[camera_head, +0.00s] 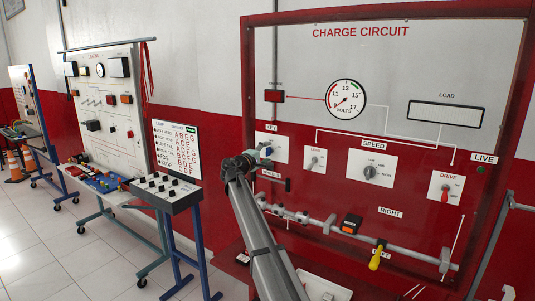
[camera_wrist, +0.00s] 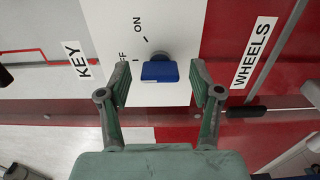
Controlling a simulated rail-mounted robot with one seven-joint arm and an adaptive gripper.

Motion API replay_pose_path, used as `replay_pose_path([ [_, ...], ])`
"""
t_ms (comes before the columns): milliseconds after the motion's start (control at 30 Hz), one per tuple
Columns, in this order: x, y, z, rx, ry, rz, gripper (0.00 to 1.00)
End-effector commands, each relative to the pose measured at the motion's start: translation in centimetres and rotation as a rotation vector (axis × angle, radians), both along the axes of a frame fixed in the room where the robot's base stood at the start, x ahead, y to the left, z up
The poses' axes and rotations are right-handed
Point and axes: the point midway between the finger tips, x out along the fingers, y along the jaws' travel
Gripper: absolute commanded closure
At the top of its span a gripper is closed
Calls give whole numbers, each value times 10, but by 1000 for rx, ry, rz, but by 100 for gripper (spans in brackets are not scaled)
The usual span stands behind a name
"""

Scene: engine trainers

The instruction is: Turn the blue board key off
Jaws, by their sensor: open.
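The blue key (camera_wrist: 160,72) sits on a white plate (camera_wrist: 175,93) on the board in the wrist view. Beside it are printed the words ON and OFF, the latter partly covered, each with a tick mark; I cannot tell which mark the key points at. My gripper (camera_wrist: 165,66) is open, with one finger on each side of the key and a visible gap at both sides. In the head view my gripper (camera_head: 260,157) is at the KEY plate (camera_head: 278,145) on the red charge circuit board (camera_head: 310,220) and covers most of the key.
A black WHEELS handle (camera_wrist: 246,112) lies right of my gripper in the wrist view. A pipe (camera_head: 400,251) with a yellow handle (camera_head: 376,258) runs below.

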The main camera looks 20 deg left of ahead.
Motion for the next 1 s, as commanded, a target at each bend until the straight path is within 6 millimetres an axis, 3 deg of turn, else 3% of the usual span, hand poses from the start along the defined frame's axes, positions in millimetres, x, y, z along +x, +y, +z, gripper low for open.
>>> replay_pose_path([
  [300, -60, 9, 0, 0, -1, 1, 35],
  [500, -90, 15, 0, 0, -1, 0, 35],
  [700, -104, 19, 0, -1, -1, 0, 35],
  [1000, -105, 20, 1, -1, -1, 0, 35],
])
